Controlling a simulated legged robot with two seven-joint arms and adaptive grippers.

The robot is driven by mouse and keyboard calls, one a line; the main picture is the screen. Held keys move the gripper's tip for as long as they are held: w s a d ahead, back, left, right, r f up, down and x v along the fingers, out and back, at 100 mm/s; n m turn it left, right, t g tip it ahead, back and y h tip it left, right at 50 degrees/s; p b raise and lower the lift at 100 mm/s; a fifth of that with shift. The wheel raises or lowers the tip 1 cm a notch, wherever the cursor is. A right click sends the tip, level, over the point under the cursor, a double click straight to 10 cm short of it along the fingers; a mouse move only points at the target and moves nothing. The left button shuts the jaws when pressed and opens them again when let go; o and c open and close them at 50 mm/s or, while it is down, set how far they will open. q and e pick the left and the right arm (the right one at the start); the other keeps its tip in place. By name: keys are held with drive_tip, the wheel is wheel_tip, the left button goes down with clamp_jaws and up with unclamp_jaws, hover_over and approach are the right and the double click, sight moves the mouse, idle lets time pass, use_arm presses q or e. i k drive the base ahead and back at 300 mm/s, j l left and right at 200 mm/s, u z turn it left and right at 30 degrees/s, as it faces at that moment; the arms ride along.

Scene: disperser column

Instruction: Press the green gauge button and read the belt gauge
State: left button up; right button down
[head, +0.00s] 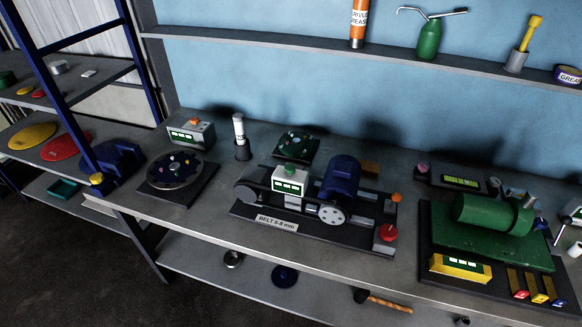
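The belt gauge (289,184) is a small white box with a lit green display, in the middle of the bench in the head view. The digits are too small to read. A green button (290,170) sits on top of it. The gauge stands on the belt drive, between a dark pulley on the left and a blue motor (341,177) on the right. A plate (276,223) in front reads "BELT 6-8 mm". Neither of my grippers is in view, and nothing covers the gauge or its button.
A red knob (387,232) and an orange knob (397,197) are right of the motor. A green machine (490,216) stands farther right. A grey box with an orange top (191,132) and a round disc (174,170) are left. A shelf (470,66) runs above.

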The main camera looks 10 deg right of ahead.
sight(290, 169)
drive_tip(key=i+j+z, duration=0.25)
drive_tip(key=z, duration=0.15)
drive_tip(key=i+j+z, duration=0.35)
drive_tip(key=k+l, duration=0.05)
drive_tip(key=k, duration=0.05)
